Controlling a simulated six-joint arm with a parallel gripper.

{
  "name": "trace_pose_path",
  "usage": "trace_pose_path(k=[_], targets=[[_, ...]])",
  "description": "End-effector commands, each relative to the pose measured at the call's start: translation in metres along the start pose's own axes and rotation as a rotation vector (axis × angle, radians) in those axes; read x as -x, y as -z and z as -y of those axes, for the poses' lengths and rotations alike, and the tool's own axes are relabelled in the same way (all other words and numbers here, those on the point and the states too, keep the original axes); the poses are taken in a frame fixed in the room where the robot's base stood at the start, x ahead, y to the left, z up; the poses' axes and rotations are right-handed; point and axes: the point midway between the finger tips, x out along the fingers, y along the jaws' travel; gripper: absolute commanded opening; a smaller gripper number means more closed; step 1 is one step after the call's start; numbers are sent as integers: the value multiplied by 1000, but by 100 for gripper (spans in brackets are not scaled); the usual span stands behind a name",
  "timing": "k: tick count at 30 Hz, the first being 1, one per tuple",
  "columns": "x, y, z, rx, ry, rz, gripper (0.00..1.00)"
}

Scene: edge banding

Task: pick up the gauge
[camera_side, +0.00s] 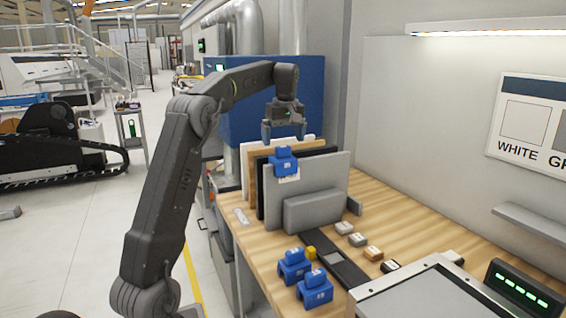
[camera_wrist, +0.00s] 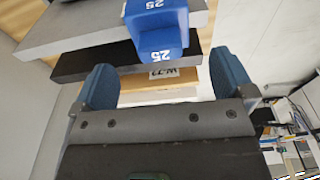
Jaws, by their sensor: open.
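A blue gauge (camera_side: 284,160) sits over the top edge of the upright panels in the side view. It also shows at the top of the wrist view, marked 25 (camera_wrist: 155,18). Two more blue gauges, one (camera_side: 294,264) behind the other (camera_side: 315,289), stand on the wooden bench. My gripper (camera_side: 284,132) is above the gauge on the panels, apart from it. In the wrist view, its blue fingers (camera_wrist: 165,75) are spread with nothing between them, and the gauge lies beyond the fingertips.
White, tan, black and grey panels (camera_side: 330,175) stand side by side on the bench (camera_side: 400,235), with a grey block (camera_side: 312,211) in front. Small sample blocks (camera_side: 373,253), a dark strip (camera_side: 335,258) and a yellow piece (camera_side: 310,252) lie nearby. A green-lit display (camera_side: 522,290) is at right.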

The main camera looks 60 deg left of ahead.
Motion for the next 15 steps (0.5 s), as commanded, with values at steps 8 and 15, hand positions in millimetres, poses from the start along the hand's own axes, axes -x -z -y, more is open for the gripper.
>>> trace_pose_path(k=[8,15], targets=[[-29,-3,1,1,2,2,100],[-53,-4,1,2,0,-2,100]])
